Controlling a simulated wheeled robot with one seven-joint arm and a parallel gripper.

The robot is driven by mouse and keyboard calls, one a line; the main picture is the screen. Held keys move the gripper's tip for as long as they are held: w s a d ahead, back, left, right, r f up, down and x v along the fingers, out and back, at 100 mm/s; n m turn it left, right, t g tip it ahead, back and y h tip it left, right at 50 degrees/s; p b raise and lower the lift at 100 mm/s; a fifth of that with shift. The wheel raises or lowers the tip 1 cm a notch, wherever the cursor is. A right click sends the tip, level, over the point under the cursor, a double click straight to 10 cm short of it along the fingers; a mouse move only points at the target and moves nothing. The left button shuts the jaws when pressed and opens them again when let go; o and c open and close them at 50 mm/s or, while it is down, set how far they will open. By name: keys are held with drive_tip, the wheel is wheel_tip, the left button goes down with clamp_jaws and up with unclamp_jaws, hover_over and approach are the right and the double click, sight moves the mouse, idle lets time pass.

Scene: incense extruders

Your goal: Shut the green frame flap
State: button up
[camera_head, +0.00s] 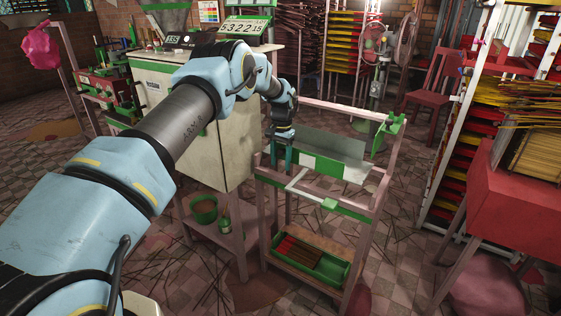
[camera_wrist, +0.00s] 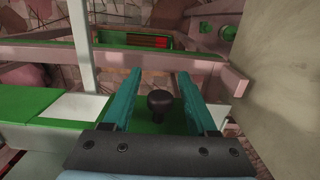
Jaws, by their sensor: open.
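The green frame flap (camera_head: 330,167) is a panel with a green edge and a white patch, set in a pinkish wooden frame stand (camera_head: 372,196). In the wrist view the flap's green and white face (camera_wrist: 45,104) runs across the lower left. A dark round knob (camera_wrist: 159,102) stands up from its green part. My gripper (camera_head: 281,165) is at the left end of the flap. In the wrist view its two teal fingers (camera_wrist: 160,80) are open, one on each side of the knob, with gaps on both sides. Whether the knob is between them in depth is hard to tell.
A green tray (camera_head: 318,262) with reddish sticks lies on the stand's lower shelf. A cream cabinet (camera_head: 205,125) stands close on the left, with its wall (camera_wrist: 275,100) right beside my gripper. A red table (camera_head: 515,215) is at right.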

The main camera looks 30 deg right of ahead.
drive_tip(key=shift+r, duration=0.15)
drive_tip(key=r, duration=0.3)
drive_tip(key=r+b, duration=0.1)
drive_tip(key=r, duration=0.6)
drive_tip(key=shift+w+d+r, duration=0.1)
drive_tip(key=shift+d+r, duration=0.15)
